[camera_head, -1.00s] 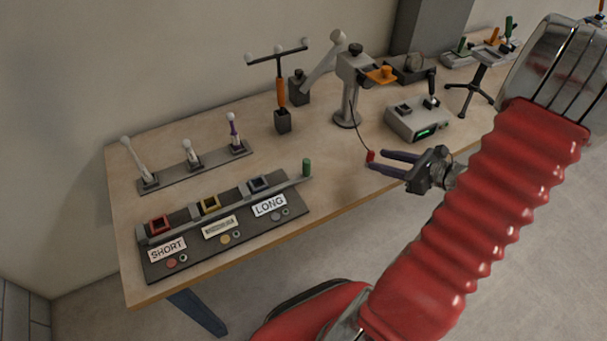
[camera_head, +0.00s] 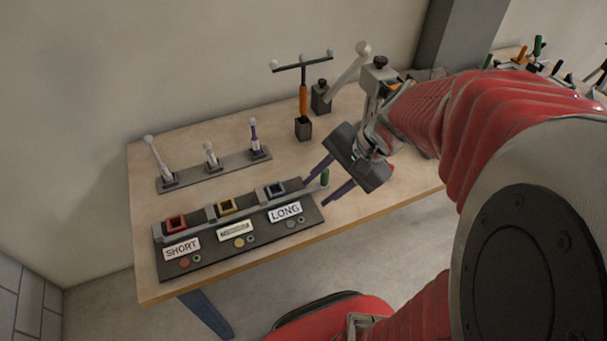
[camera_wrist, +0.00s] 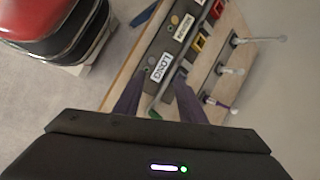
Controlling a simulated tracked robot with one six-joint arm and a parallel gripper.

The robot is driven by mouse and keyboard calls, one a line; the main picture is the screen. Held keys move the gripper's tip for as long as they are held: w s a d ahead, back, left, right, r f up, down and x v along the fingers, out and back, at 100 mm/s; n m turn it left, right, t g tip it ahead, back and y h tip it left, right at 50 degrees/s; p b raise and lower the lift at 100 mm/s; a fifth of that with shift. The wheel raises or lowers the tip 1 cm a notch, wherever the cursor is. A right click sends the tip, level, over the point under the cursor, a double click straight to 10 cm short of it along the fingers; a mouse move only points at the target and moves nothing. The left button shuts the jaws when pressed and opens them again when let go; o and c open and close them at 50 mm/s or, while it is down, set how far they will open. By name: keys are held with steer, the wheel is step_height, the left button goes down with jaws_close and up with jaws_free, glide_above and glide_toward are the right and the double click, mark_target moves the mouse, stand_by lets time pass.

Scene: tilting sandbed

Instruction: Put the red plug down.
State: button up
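My gripper (camera_head: 316,191) is open, its two purple fingers apart at the right end of the socket panel. A green upright handle (camera_head: 325,177) shows between the fingers in the head view; I cannot tell whether they touch it. In the wrist view my gripper (camera_wrist: 157,82) also shows its fingers apart, with no red plug between them. The red plug is not visible in either current view; my arm covers the part of the table where it showed earlier, hanging on a thin cord.
The table's left corner is clear.

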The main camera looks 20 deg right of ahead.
steer(key=s+a+r+n+t+h, duration=0.2)
steer(key=s+a+r+n+h, duration=0.3)
steer(key=r+n, duration=0.3)
steer(key=n, duration=0.4)
steer(key=shift+s+a+r, duration=0.2)
steer(key=shift+s+r, duration=0.05)
steer(key=shift+s, duration=0.15)
steer(key=shift+o, duration=0.3)
stand_by(0.6)
